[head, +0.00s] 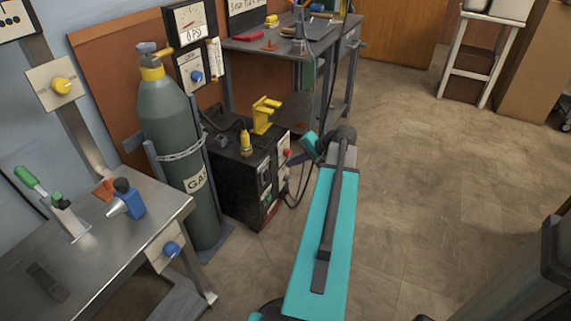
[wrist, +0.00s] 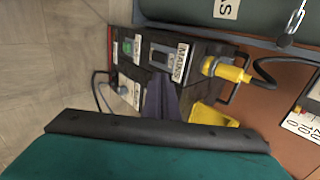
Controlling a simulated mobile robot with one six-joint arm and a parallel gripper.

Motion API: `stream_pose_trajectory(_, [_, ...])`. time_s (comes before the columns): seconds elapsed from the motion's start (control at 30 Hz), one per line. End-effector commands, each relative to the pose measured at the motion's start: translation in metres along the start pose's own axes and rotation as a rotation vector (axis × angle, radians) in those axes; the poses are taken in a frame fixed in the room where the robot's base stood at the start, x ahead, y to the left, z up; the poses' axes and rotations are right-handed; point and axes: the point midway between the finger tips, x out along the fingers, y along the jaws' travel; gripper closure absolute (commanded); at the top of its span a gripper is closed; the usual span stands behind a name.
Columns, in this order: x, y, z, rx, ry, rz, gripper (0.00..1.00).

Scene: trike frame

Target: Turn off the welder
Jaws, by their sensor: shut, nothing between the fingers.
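The welder (head: 238,178) is a dark box on the floor beside the gas cylinder. In the wrist view its panel (wrist: 140,62) appears turned sideways, with a grey switch (wrist: 160,54) next to a MAINS label (wrist: 180,62) and a green light or button (wrist: 127,47). I cannot tell the switch's position. My gripper (wrist: 160,82) is shut and empty, its dark purple fingers pointing at the panel near the switch. I cannot tell whether they touch it.
A yellow plug (head: 247,142) and yellow bracket (head: 265,114) are on or near the welder's top. The gas cylinder (head: 172,140) stands left, a metal workbench (head: 120,235) front left, another table (head: 275,47) behind. A cable hangs at right. The floor (head: 430,170) at right is clear.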

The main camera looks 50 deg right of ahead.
Motion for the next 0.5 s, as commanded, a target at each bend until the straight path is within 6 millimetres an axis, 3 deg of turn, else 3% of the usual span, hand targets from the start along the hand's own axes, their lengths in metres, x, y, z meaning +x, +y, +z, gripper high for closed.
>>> stream_pose_trajectory(0.2, [-0.025, -0.005, 0.001, 0.000, 0.000, 0.000, 1.00])
stream_pose_trajectory(0.5, [-0.030, -0.005, 0.001, -0.001, -0.002, 0.000, 1.00])
